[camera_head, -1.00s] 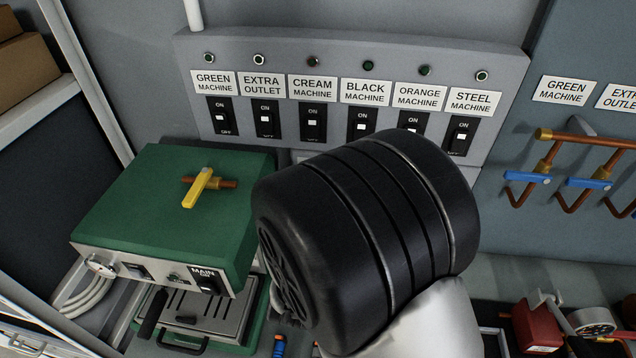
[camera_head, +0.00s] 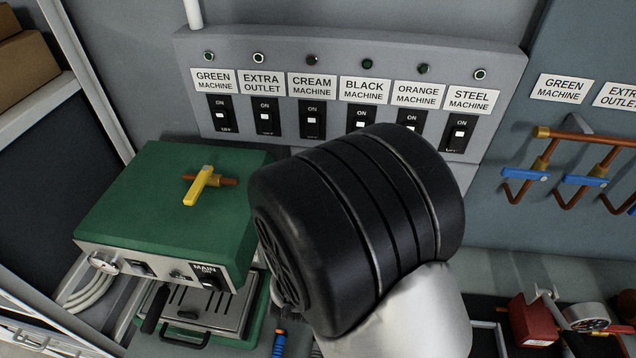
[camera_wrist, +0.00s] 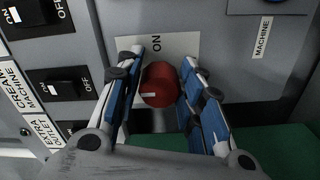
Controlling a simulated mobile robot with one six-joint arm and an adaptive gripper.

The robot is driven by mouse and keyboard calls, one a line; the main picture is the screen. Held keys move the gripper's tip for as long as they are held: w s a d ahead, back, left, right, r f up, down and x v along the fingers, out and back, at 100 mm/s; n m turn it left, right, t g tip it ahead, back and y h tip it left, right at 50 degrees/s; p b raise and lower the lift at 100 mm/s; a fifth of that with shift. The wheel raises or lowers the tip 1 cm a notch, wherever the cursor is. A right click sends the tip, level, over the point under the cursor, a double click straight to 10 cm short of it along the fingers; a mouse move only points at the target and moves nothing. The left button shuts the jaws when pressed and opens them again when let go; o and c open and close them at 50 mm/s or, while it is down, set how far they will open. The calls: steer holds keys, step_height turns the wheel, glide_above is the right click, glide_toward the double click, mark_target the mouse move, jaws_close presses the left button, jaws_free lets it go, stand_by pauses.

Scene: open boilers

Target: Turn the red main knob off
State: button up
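The red main knob (camera_wrist: 160,86) is round with a white mark. In the wrist view it sits on a grey panel, beside a white plate (camera_wrist: 160,46) on which "ON" can be read. My gripper (camera_wrist: 162,60) is open, with blue-padded fingers on either side of the knob. A small gap shows on the left of the knob; the right finger is very close, and I cannot tell if it touches. In the head view my black arm link hides the knob and the gripper.
A grey switch panel (camera_head: 345,48) with labelled rocker switches stands behind my arm. A green machine (camera_head: 150,205) with a yellow-handled valve (camera_head: 198,187) is at left. Copper pipes with blue handles (camera_head: 525,174) are at right. A red item and gauge (camera_head: 585,317) lie lower right.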

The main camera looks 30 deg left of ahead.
steer(key=o, duration=0.4)
steer(key=shift+c, duration=0.2)
steer(key=shift+s, duration=0.15)
steer(key=v, duration=1.1)
steer(key=shift+s, duration=0.35)
steer(key=shift+w+d, duration=0.15)
